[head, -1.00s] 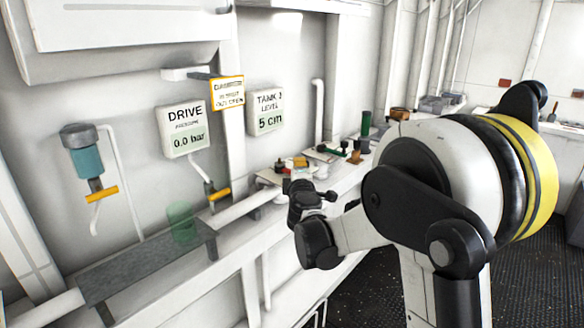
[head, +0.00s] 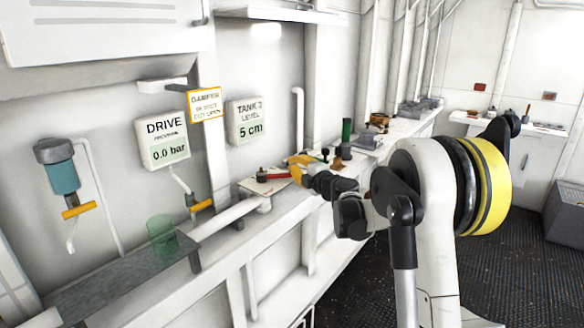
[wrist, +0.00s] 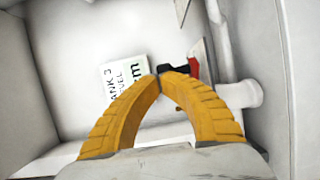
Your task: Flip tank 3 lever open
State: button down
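The white TANK 3 LEVEL panel (head: 248,121) on the wall reads 5 cm. It also shows sideways in the wrist view (wrist: 112,88). Below it, a red lever with a black part (head: 274,177) lies over a pale plate; no label on it is readable. In the wrist view the red and black lever (wrist: 193,68) is just beyond my fingertips. My gripper (head: 292,163) has yellow-orange fingers and is close to the lever in the head view. In the wrist view its tips (wrist: 160,77) meet, with no object visible between them; contact with the lever cannot be told.
A DRIVE panel (head: 163,142) reads 0.0 bar. Yellow-handled valves hang under it (head: 202,206) and under a blue-grey canister (head: 62,178). A translucent green cylinder (head: 162,235) stands on a grey shelf (head: 120,275). A white pipe (head: 225,216) runs along the ledge.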

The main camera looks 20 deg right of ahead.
jog(key=w+n+y, duration=0.1)
jog(key=y, duration=0.1)
jog(key=w+n+g+y, duration=0.1)
jog(key=n+y, duration=0.1)
jog(key=shift+w+d+p, duration=0.35)
jog(key=shift+d, duration=0.05)
jog(key=shift+w+n+g+y, duration=0.6)
jog(key=shift+w+y, duration=0.1)
jog(key=shift+y, duration=0.3)
jog(key=shift+w+a+p, duration=0.25)
jog(key=shift+w+p, duration=0.2)
jog(key=shift+w, duration=0.75)
